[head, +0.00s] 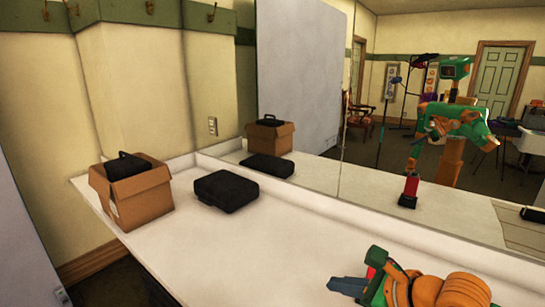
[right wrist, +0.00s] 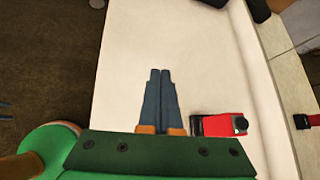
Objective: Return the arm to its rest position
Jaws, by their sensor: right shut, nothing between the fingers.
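My right gripper (head: 347,286) is over the white counter at the lower right of the head view. In the right wrist view its two blue-grey fingers (right wrist: 160,72) lie together, shut and empty. A red object with a black part (right wrist: 220,125) stands on the counter to the right of the fingers in the right wrist view, apart from them. In the head view only a bit of its red (head: 371,272) shows behind my right gripper. My left gripper is not directly in view.
The white counter (head: 240,245) is clear between my right gripper and a black case (head: 227,190). A cardboard box (head: 145,198) holding a black item (head: 127,166) stands at the counter's left end. A wall mirror (head: 310,120) behind the counter reflects these things and me.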

